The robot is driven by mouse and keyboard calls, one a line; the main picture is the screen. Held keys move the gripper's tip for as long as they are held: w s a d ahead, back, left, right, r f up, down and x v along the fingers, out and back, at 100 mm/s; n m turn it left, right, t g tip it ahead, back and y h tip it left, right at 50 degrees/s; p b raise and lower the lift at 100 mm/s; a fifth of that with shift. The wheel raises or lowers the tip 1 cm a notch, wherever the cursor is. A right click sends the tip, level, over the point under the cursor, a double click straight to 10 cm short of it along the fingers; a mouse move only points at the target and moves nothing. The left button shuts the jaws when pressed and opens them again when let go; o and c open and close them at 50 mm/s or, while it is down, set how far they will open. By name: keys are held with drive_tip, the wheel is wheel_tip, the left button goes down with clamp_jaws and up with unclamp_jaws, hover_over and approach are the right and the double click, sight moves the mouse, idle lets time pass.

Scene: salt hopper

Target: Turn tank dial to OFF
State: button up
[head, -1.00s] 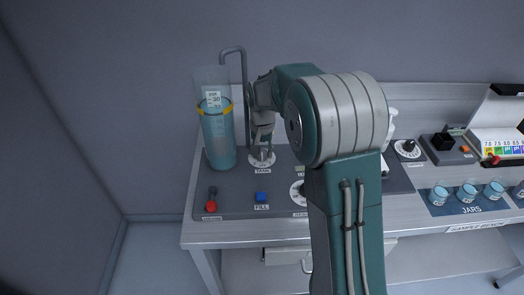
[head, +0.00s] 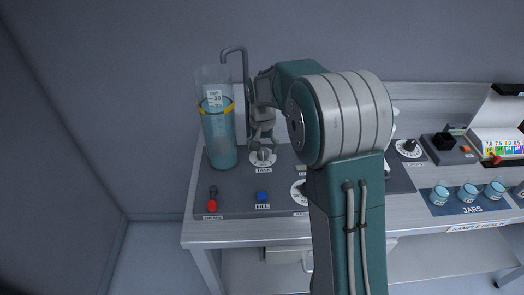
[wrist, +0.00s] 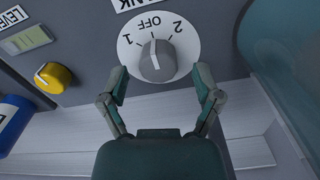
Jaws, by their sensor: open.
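The tank dial (head: 263,157) is a white disc with a grey knob behind the TANK label on the panel. In the wrist view the dial (wrist: 157,48) shows 1, OFF and 2, and the knob's white line points at about OFF. My gripper (wrist: 161,77) is open, its fingertips apart on either side of the knob's near edge, holding nothing. In the head view my gripper (head: 262,141) is just above the dial. The tank (head: 219,135) is a clear cylinder of blue water with a yellow band, left of the dial.
A blue FILL button (head: 262,196) and a red-ended lever (head: 212,200) sit in front. A bent pipe (head: 244,85) rises behind the tank. A yellow knob (wrist: 55,77) is near the dial. Jars (head: 468,191) stand at the right. My arm hides part of the panel.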

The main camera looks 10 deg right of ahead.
sight(262, 151)
wheel_tip(262, 151, up, 11)
drive_tip(key=shift+f, duration=0.2)
idle(0.4)
drive_tip(key=s+r+n+t, duration=0.1)
drive_tip(key=s+r, duration=0.2)
drive_tip(key=s, duration=0.4)
drive_tip(key=s+r+n+t, duration=0.15)
drive_tip(key=s+r, duration=0.25)
drive_tip(key=s, duration=0.4)
drive_tip(key=s+f+n+t, duration=0.2)
drive_tip(key=s+f+t, duration=0.1)
drive_tip(key=s, duration=1.1)
drive_tip(key=shift+s+f, duration=0.25)
drive_tip(key=shift+f, duration=0.15)
